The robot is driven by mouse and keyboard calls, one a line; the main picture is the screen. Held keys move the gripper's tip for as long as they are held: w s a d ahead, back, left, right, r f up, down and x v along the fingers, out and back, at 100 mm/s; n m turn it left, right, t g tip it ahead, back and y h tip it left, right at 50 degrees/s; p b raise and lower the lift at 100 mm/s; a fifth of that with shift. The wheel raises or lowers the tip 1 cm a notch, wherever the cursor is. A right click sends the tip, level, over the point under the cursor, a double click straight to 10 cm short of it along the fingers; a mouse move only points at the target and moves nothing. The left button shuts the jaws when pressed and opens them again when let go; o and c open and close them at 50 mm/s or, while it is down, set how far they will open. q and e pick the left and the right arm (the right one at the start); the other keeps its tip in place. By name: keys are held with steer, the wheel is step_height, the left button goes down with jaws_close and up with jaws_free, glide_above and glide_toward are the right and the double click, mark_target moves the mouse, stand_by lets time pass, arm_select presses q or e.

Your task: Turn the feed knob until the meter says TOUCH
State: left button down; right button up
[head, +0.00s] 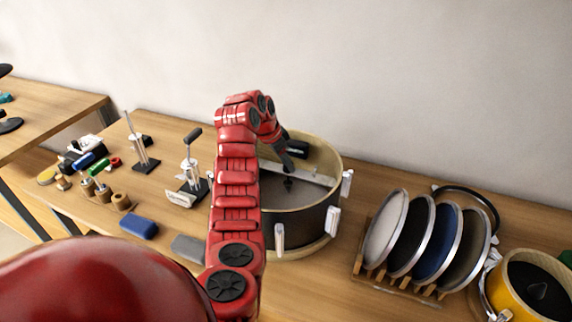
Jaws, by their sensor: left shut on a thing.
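My left arm reaches over a round drum (300,222) with a pale wooden rim and a dark side. A light grey bar (310,176) crosses inside the drum. My left gripper (287,168) points down at the bar and is shut on the feed knob, which the fingers mostly hide. A small dark part (289,185) shows just below the fingertips. A black block (296,149) sits behind the gripper. I cannot make out a meter face or any reading. My right gripper is out of view.
White clamps (332,219) stand around the drum. A rack of round pads (407,236) and a yellow drum (533,290) are at right. Small stands (193,178), spools (103,191) and a blue block (139,227) lie at left. A wall is behind.

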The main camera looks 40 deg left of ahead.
arm_select(q)
steer(key=shift+c, duration=2.3)
jaws_free()
steer(key=p+v, duration=0.5)
steer(key=v, duration=1.2)
steer(key=shift+p, duration=0.35)
steer(key=shift+s+a+r, duration=0.1)
